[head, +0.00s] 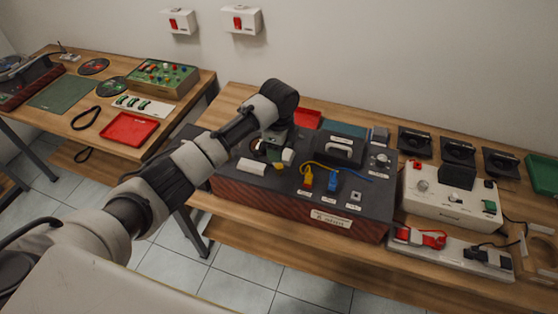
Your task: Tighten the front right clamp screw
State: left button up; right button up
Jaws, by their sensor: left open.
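A wide hi-fi unit (375,222) with a dark top and reddish wood sides stands on the right wooden table. A small silver fitting (356,196) sits at the front right of its top, with a white label below it. It is too small to tell whether this is the clamp screw. A round silver knob (380,159) is farther back on the right. My left gripper (275,157) points down over the left part of the unit's top, well left of the silver fitting. It is open; its own wrist partly hides what is beneath. My right gripper is not in view.
Yellow (307,180) and blue (332,182) plugs with cables stand between my gripper and the silver fitting. A black block (340,149) is behind them. A white box (450,193) and a power strip (452,253) lie to the right. A red tray (130,129) is on the left table.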

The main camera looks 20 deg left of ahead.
aim_at(279, 166)
pick_arm(q)
notch_tip(279, 166, up, 3)
jog(key=shift+r, duration=0.2)
dwell(0.4)
